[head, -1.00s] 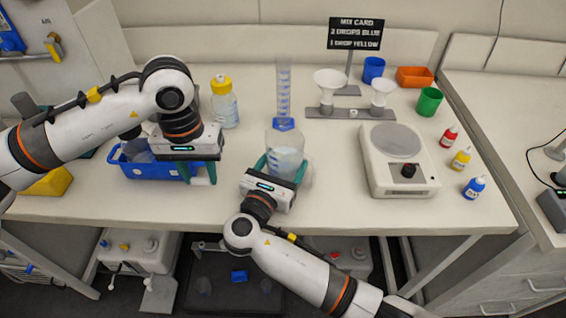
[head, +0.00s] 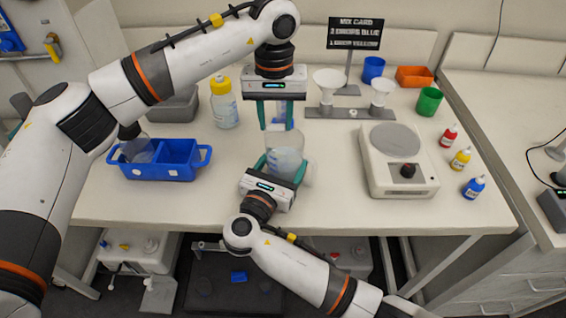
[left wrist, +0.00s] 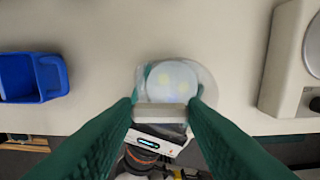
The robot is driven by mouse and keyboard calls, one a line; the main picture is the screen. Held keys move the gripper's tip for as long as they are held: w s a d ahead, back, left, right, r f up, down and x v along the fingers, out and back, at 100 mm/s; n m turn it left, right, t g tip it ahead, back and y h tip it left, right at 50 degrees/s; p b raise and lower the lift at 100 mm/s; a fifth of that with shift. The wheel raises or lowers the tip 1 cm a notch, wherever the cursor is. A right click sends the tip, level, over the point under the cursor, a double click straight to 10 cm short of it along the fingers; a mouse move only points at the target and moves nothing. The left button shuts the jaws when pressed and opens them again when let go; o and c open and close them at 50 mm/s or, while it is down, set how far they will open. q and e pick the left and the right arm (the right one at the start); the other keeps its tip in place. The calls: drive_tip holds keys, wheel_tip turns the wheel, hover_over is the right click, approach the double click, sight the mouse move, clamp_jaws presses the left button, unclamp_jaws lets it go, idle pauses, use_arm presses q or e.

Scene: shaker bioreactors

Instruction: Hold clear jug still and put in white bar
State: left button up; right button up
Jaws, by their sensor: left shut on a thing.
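The clear jug (head: 285,158) stands upright near the front middle of the table with liquid in it; it also shows from above in the left wrist view (left wrist: 172,80). My right gripper (head: 282,165) has its fingers on both sides of the jug and is shut on it. My left gripper (head: 277,122) points down above the jug's mouth. In the left wrist view its green fingers are shut on the white bar (left wrist: 162,115), held crosswise over the near part of the jug. In the head view the bar is hard to make out.
A blue two-part caddy (head: 165,172) stands left, with a yellow-capped bottle (head: 224,105) behind it. A white stirrer plate (head: 398,160) stands right, near small dropper bottles (head: 460,158).

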use_arm(q)
drive_tip(key=shift+f, duration=1.1)
drive_tip(key=o, duration=1)
drive_tip(key=shift+r, duration=0.1)
wheel_tip(320, 180, up, 12)
